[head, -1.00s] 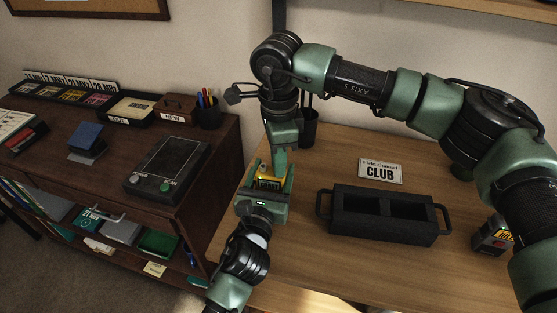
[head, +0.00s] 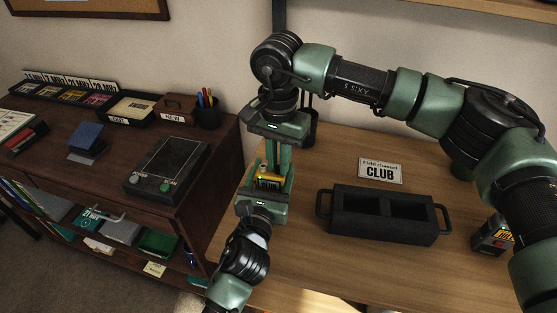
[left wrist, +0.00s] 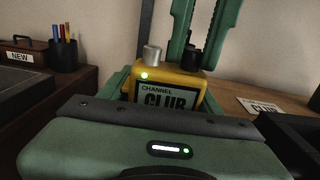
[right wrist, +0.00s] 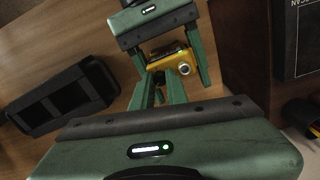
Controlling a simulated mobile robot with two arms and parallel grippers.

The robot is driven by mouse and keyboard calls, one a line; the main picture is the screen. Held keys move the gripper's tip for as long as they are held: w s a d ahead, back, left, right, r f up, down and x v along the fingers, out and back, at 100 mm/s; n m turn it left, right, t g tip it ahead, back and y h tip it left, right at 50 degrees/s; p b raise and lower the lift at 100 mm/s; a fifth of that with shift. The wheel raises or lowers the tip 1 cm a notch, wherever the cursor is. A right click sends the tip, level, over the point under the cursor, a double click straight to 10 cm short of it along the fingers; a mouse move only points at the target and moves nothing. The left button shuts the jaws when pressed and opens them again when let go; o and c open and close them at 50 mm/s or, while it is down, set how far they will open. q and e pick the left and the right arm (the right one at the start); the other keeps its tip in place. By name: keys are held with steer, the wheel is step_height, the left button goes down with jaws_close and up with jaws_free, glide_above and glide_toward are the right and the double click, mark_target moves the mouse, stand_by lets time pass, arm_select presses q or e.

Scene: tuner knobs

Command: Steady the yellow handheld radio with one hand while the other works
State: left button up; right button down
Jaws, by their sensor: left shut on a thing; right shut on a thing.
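The yellow handheld radio (head: 268,180) is upright between the fingers of my left gripper (head: 264,190), which is shut on it. In the left wrist view the radio (left wrist: 185,79) shows a screen (left wrist: 165,97) reading "CHANNEL CLUB", a lit green lamp (left wrist: 144,76) and a silver knob (left wrist: 152,54). A dark knob (left wrist: 192,56) stands on its top right. My right gripper (head: 270,165) comes from above, its fingers shut around the dark knob, which they partly hide. In the right wrist view the silver knob (right wrist: 184,69) is beside the fingers, free.
A black two-slot holder with handles (head: 384,216) stands on the wooden table, with a "Field channel CLUB" card (head: 381,171) behind it. A dark device with a yellow label (head: 492,236) is at the right. A dark cabinet (head: 216,140) with a black panel (head: 166,168) stands left.

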steer(key=shift+w+n, duration=0.15)
steer(key=shift+n, duration=0.95)
steer(key=c, duration=1.6)
jaws_free()
steer(key=shift+o, duration=1.1)
steer(key=shift+r, duration=0.15)
steer(key=shift+d+r, duration=0.1)
steer(key=shift+r, duration=3.8)
arm_select(q)
steer(key=o, duration=1.8)
